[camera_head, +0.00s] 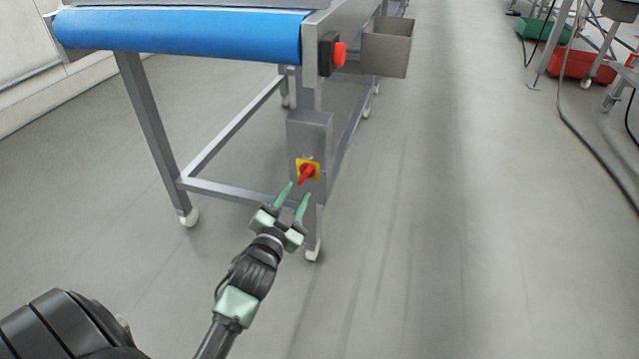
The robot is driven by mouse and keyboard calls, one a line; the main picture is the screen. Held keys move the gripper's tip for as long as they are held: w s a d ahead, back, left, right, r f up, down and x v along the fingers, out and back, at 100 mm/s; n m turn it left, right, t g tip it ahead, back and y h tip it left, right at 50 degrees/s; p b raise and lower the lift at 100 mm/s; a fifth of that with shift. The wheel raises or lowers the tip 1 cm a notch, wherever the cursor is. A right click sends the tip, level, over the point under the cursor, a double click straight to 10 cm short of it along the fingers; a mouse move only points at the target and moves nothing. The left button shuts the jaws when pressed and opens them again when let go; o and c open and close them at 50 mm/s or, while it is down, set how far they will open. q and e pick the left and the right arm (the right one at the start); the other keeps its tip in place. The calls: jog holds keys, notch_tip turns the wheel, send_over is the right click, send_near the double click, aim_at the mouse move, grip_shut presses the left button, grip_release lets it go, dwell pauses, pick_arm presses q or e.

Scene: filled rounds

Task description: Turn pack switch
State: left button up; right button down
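The pack switch (307,172) is a red rotary handle on a yellow plate. It sits on the front of a grey box (310,131) on the leg of the conveyor frame. The red handle looks tilted, its lower end toward the left. My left gripper (293,190) is open, with its two green fingers pointing up at the switch. The fingertips are just below the handle, one to each side. I cannot tell whether they touch it. My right gripper is not in view.
A blue conveyor belt (180,36) runs above on a wheeled grey frame. A red push button (339,54) and a metal bin (387,48) are above the box. Green (543,31) and red (582,66) crates stand at the far right. The floor (440,220) to the right is clear.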

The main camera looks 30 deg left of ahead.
aim_at(304, 178)
pick_arm(q)
jog(key=b+x, duration=0.2)
jog(key=x, duration=0.4)
jog(key=shift+w, duration=0.2)
jog(key=shift+c, duration=0.3)
grip_shut()
